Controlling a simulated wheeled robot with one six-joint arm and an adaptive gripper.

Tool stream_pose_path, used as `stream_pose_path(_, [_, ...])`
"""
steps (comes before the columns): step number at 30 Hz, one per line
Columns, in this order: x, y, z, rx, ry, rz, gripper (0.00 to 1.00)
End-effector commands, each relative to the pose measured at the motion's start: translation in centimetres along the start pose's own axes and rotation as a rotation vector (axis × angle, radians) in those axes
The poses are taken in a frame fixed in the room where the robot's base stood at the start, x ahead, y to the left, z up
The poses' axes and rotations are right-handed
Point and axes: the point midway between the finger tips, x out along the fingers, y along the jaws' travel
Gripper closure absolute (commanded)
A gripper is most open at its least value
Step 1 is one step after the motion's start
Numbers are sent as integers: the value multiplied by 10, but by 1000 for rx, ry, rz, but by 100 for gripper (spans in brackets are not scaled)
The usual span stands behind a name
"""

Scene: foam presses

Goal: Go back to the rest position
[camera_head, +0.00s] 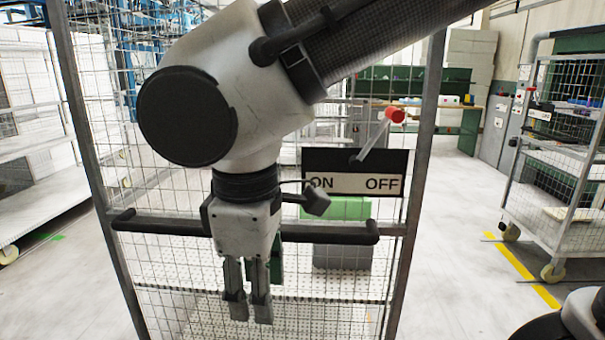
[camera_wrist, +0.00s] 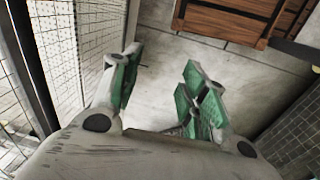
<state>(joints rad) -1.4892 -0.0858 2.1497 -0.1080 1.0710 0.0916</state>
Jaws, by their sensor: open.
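My gripper (camera_head: 248,308) hangs straight down in the head view, in front of the wire mesh cart or gate with a black handlebar (camera_head: 160,226). Its fingers are apart with nothing between them. In the wrist view the green-padded fingers (camera_wrist: 158,92) are open over bare grey floor. My arm comes in from the top right of the head view and hides part of the mesh.
An ON/OFF panel (camera_head: 353,184) with a red-tipped lever (camera_head: 396,115) is right of my gripper, the lever leaning toward OFF. A mesh trolley (camera_head: 560,160) stands at the right. Wooden crates (camera_wrist: 235,25) lie beyond my fingers. Floor between is clear.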

Motion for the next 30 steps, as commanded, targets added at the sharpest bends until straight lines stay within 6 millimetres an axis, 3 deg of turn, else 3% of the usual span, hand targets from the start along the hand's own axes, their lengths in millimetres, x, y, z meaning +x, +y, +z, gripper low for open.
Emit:
stream_pose_path(5, [3, 50, 47, 151, 25, -19, 56])
stream_pose_path(8, [4, 81, 85, 271, 48, -26, 56])
stream_pose_path(12, [7, 121, 156, 495, 91, -23, 56])
stream_pose_path(15, [9, 137, 208, 664, 122, -8, 56])
stream_pose_path(19, [10, 145, 272, 888, 161, 26, 56])
stream_pose_path(24, [6, 140, 344, 1168, 201, 98, 56])
stream_pose_path(30, [-8, 134, 393, 1380, 234, 185, 56])
